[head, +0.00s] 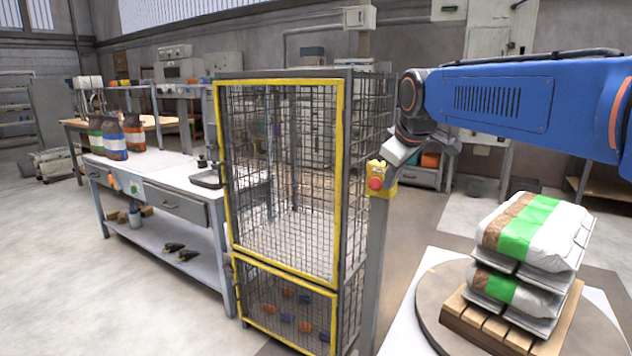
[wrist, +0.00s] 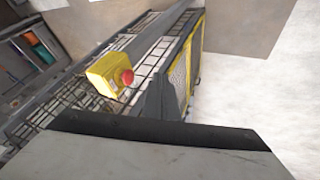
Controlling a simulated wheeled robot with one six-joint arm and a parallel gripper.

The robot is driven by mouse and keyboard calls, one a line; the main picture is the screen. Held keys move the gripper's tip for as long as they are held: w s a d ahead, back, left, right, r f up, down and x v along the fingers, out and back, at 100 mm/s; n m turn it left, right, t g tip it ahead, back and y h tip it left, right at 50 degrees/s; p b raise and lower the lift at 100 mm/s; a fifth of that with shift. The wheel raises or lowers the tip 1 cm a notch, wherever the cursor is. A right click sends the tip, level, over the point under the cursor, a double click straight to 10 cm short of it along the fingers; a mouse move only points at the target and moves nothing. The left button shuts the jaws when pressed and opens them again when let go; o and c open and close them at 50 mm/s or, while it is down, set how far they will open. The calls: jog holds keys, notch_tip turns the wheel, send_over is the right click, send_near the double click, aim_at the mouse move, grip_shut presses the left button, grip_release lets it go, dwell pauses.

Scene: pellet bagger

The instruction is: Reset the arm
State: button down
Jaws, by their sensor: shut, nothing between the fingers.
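My blue arm (head: 500,97) reaches in from the right in the head view. My gripper (head: 401,151) is a grey block at its end, shut and empty, pointing down and left. In the head view it appears just above the yellow emergency-stop box (head: 389,176) with its red button (head: 375,183), on a grey post. I cannot tell whether they touch. In the wrist view the yellow box (wrist: 104,73) and red button (wrist: 127,77) are beyond a broad grey plate with a dark edge, which fills the bottom. The fingertips are not clear there.
A mesh cage (head: 283,180) with a yellow-framed door stands left of the post. White and green bags (head: 541,219) are stacked on a wooden pallet (head: 490,326) on a round turntable (head: 436,305) at the right. A workbench (head: 150,170) with several bags is at the left.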

jog(key=s+d+f+m, duration=0.1)
jog(key=s+f+m, duration=0.1)
jog(key=s+f, duration=0.6)
jog(key=s+d+f+m+g, duration=0.1)
jog(key=s+d+f+m, duration=0.1)
jog(key=s+f, duration=0.6)
jog(key=s+d+f+m+g, duration=0.1)
jog(key=s+f+m, duration=0.3)
jog(key=s, duration=1.2)
notch_tip(320, 180, down, 4)
jog(key=shift+s+d+r, duration=0.1)
jog(key=shift+s+d, duration=0.25)
jog(key=shift+d, duration=0.1)
